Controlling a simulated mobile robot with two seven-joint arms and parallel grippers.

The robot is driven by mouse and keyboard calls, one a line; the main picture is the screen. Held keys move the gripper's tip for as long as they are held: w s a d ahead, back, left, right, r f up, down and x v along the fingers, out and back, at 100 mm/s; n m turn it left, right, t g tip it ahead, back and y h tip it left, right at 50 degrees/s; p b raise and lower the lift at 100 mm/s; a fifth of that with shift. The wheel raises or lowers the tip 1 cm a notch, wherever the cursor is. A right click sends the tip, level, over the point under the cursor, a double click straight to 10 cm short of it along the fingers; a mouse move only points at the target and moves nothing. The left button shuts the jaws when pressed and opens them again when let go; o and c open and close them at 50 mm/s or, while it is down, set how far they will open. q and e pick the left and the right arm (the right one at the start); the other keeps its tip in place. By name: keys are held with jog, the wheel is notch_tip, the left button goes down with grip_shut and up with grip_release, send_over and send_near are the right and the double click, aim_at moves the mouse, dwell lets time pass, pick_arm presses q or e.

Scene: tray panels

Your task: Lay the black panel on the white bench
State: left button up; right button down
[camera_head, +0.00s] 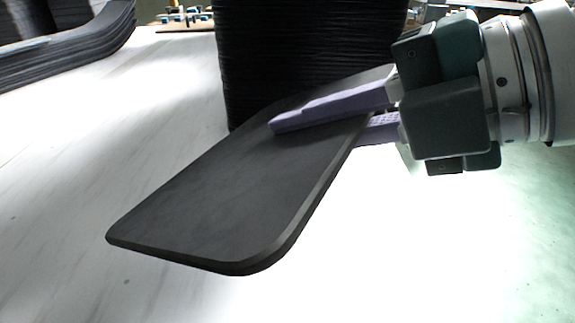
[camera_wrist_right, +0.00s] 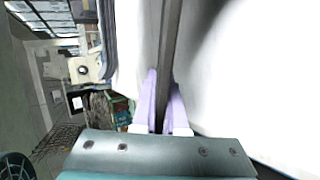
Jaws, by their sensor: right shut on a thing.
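The black panel (camera_head: 230,195) is a thin flat board with rounded corners, in the middle of the head view. My right gripper (camera_head: 325,122) is shut on its right edge, with one purple finger over the top face and the other under it. In the wrist view the panel (camera_wrist_right: 170,50) shows edge-on between the two purple fingers of the right gripper (camera_wrist_right: 164,95). The panel is tilted in the head view and appears to be held above the white bench (camera_head: 70,210); the exact gap cannot be told. My left gripper is not in view.
A tall stack of black panels (camera_head: 290,50) stands on the bench just behind the held panel. Another dark stack (camera_head: 75,45) is at the upper left. The bench surface at the left and front is bare.

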notch_tip(320, 180, down, 5)
jog(key=b, duration=0.4)
jog(key=shift+f, duration=0.6)
jog(key=c, duration=1.1)
grip_release()
